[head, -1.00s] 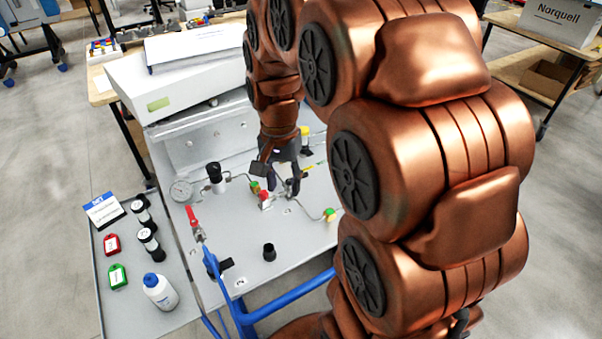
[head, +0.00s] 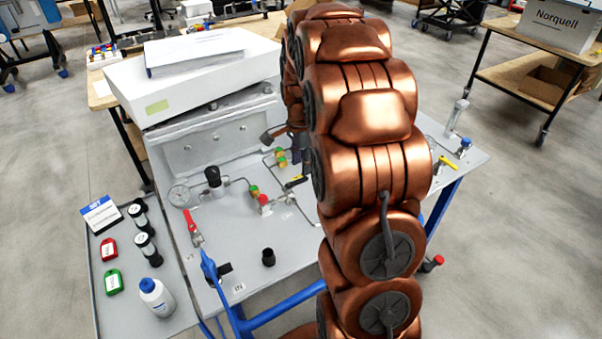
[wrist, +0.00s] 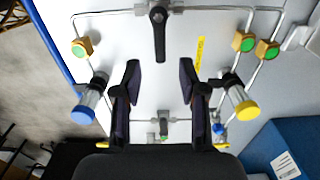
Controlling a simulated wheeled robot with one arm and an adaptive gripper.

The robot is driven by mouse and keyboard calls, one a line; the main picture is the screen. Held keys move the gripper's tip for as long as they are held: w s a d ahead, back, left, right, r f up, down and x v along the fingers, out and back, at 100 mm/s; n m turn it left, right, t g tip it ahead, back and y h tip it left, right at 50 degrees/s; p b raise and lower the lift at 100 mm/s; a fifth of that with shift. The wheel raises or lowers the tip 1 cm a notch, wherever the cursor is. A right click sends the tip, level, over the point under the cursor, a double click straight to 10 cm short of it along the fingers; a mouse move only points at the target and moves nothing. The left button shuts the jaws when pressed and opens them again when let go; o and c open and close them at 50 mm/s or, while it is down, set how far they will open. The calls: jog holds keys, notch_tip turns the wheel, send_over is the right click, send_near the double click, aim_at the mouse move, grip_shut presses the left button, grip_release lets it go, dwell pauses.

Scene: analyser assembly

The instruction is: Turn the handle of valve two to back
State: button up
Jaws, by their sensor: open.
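The analyser panel (head: 215,258) carries several valves on thin pipes. A valve with a black lever handle (head: 295,182) sits near its middle. In the wrist view a black lever handle (wrist: 160,35) lies ahead of and between my open, empty fingers (wrist: 158,82), running toward me from its pipe and apart from both fingers. A yellow strip label (wrist: 200,52) lies right of it. Other valves have a red handle (head: 193,222) at the left and a yellow handle (head: 447,162) at the right. No valve number is readable. My arm mostly hides my gripper in the head view.
Cylinders with a blue cap (wrist: 83,115) and a yellow cap (wrist: 245,108) stand beside the fingers. A gauge (head: 180,195) and black knob (head: 213,176) stand at the left of the panel. A side tray holds a white bottle (head: 156,295) and tags.

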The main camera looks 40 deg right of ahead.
aim_at(301, 179)
jog(key=shift+f+p, duration=0.5)
jog(key=shift+f, duration=1.9)
jog(key=shift+c, duration=0.3)
grip_shut()
